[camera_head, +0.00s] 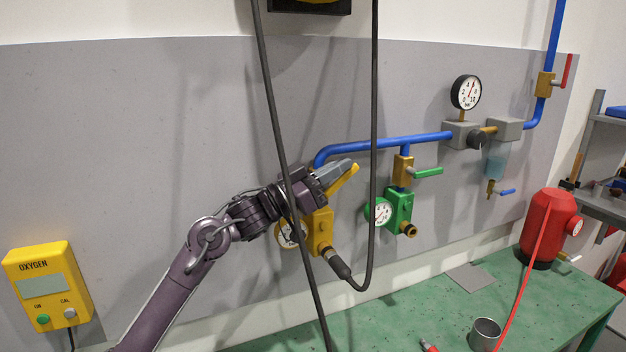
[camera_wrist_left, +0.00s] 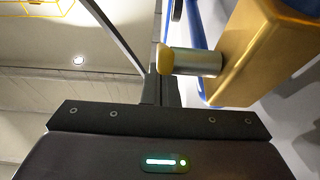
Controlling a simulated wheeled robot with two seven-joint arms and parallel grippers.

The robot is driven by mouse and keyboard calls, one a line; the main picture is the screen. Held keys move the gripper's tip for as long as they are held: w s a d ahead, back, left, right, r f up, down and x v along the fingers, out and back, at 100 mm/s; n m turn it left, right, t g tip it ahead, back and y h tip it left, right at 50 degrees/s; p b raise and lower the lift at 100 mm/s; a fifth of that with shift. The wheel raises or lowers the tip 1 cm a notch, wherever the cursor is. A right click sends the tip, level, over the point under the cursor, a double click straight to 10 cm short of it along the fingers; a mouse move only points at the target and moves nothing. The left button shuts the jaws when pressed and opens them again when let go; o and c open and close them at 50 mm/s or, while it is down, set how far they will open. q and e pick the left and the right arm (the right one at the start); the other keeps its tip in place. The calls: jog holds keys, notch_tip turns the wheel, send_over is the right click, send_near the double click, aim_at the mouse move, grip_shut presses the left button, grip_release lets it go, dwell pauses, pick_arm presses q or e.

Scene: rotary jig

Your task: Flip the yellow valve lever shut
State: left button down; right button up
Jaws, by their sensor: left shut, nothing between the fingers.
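The yellow valve lever (camera_head: 347,182) shows in the head view, slanting up and to the right above the yellow regulator (camera_head: 319,232). Its lower part is hidden behind my left gripper (camera_head: 340,167). The gripper is shut and empty, with its grey fingers close along the lever's upper left side. I cannot tell whether they touch it. In the left wrist view a yellow lever part (camera_wrist_left: 165,59) sits on a metal stem (camera_wrist_left: 196,62) from the brass valve body (camera_wrist_left: 258,50), just past the fingers. My right gripper is not in view.
Two dark hoses hang across the head view; one (camera_head: 374,150) curves to the regulator's outlet, the other (camera_head: 279,150) crosses in front of my left arm. A blue pipe (camera_head: 385,144) runs behind. A green lever (camera_head: 428,172) and green regulator (camera_head: 399,208) are to the right.

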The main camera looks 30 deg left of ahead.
pick_arm(q)
jog(key=shift+d, duration=0.1)
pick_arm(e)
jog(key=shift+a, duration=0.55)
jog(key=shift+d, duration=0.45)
pick_arm(q)
jog(key=shift+r, duration=0.1)
